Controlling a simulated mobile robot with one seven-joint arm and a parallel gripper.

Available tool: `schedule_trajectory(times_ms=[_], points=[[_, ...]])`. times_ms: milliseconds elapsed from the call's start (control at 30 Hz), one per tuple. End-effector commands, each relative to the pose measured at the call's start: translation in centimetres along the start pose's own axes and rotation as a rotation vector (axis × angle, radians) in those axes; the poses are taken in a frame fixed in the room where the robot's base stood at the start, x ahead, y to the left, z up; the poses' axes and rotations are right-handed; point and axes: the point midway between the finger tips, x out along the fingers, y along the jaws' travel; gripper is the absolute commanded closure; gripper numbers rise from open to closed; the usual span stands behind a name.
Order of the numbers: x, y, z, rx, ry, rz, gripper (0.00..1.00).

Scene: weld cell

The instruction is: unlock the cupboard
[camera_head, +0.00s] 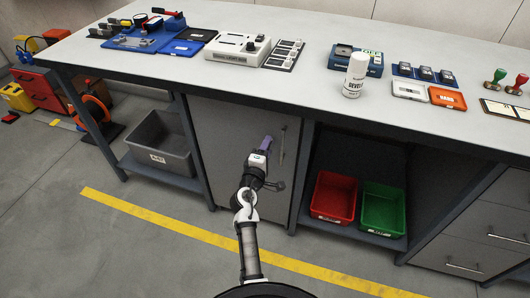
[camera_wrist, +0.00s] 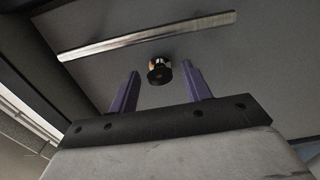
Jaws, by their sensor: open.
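The cupboard's grey door (camera_head: 225,118) is closed under the workbench, with a thin vertical bar handle (camera_head: 282,146) near its right edge. My gripper (camera_head: 267,142) is in front of the door, just left of the handle. In the wrist view the handle (camera_wrist: 150,36) runs across the top. A small round lock knob (camera_wrist: 159,72), dark with a shiny collar, stands out from the door below it. The open purple fingers of my gripper (camera_wrist: 160,70) point at the door, with the knob appearing between their tips. I cannot tell the remaining distance. My gripper hides the knob in the head view.
The workbench top (camera_head: 300,95) overhangs the door. A grey bin (camera_head: 160,143) sits on a shelf to the left; a red bin (camera_head: 334,197) and a green bin (camera_head: 384,208) sit to the right. The floor (camera_head: 150,255) in front is clear, with a yellow line.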

Motion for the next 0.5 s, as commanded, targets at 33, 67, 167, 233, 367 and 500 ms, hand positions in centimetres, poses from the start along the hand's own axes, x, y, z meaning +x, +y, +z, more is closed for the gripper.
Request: schedule_trajectory(times_ms=[33, 67, 167, 233, 367, 500], points=[[-0.2, -0.1, 0.0, 0.0, 0.001, 0.0, 0.52], [-0.4, -0.1, 0.0, 0.0, 0.001, 0.0, 0.52], [-1.6, -0.2, -0.1, -0.001, 0.002, -0.001, 0.52], [-2.9, -0.2, -0.1, 0.0, 0.003, -0.001, 0.52], [-5.9, -0.3, 0.0, -0.001, 0.003, -0.002, 0.52], [-9.1, -0.3, 0.0, 0.0, 0.003, -0.002, 0.52]])
